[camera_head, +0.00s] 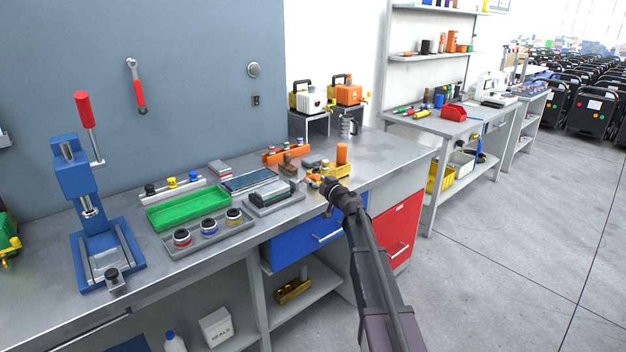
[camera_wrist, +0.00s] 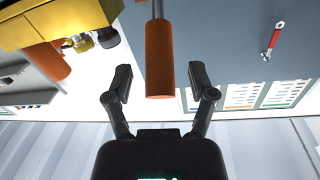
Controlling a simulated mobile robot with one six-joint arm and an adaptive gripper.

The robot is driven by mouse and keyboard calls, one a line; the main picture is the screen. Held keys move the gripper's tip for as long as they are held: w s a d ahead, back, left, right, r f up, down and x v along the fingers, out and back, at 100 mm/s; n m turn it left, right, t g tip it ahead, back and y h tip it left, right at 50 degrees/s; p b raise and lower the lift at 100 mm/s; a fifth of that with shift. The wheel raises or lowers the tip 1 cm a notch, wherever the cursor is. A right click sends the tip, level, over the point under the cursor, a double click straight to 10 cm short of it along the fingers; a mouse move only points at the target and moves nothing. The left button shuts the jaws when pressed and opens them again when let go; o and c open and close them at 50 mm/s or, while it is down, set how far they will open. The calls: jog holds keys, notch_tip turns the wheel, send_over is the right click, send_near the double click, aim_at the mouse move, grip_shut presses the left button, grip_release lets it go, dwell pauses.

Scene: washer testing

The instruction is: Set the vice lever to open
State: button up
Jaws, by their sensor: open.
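An orange cylindrical handle on a metal rod, which looks like the vice lever (camera_wrist: 160,62), shows in the wrist view. It lies between the two fingers of my gripper (camera_wrist: 160,84), with visible gaps on both sides. My gripper is open and empty. In the head view my gripper (camera_head: 327,186) is at the front edge of the bench, beside small orange and grey parts. My gripper partly hides these parts, and the vice body cannot be made out clearly.
The steel bench (camera_head: 395,152) is bare to the right. A blue press (camera_head: 75,170) with a red handle, a green tray (camera_head: 188,208) and a grey jar tray (camera_head: 208,239) stand left.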

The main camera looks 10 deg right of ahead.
jog(key=shift+x, duration=0.85)
grip_shut()
